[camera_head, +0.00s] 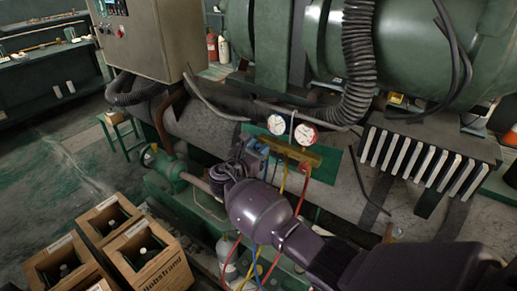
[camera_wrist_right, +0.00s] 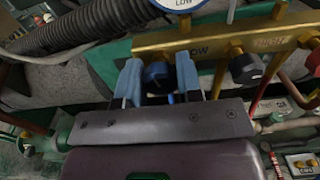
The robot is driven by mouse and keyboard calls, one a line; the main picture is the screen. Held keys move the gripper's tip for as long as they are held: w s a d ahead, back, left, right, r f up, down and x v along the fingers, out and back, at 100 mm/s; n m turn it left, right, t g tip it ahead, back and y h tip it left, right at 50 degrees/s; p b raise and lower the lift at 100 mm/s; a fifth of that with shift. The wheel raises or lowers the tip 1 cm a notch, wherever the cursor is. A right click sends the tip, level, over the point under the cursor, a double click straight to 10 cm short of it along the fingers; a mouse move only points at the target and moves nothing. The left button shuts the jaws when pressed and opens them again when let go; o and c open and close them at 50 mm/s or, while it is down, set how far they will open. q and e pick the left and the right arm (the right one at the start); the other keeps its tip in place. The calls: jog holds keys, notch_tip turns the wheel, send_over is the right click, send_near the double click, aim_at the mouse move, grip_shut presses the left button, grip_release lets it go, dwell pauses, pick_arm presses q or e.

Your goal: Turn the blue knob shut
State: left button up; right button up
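The blue knob (camera_wrist_right: 158,76) sits on the brass manifold (camera_wrist_right: 215,42), near the LOW marking, and looks dark blue. My right gripper (camera_wrist_right: 159,72) has its two blue-padded fingers on either side of it, and the knob fills the gap between them. In the head view my right gripper (camera_head: 256,152) is at the left end of the brass manifold (camera_head: 290,152), and my wrist hides part of the area. The knob cannot be made out clearly there. My left gripper is not in view.
Two gauges (camera_head: 303,134) stand above the manifold. A black knob (camera_wrist_right: 246,68) sits to the right of the blue one. Red, yellow and blue hoses hang below. Wooden crates (camera_head: 150,262) with bottles stand at lower left. A ribbed black hose (camera_head: 358,50) runs behind.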

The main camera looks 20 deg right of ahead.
jog(key=shift+c, duration=1)
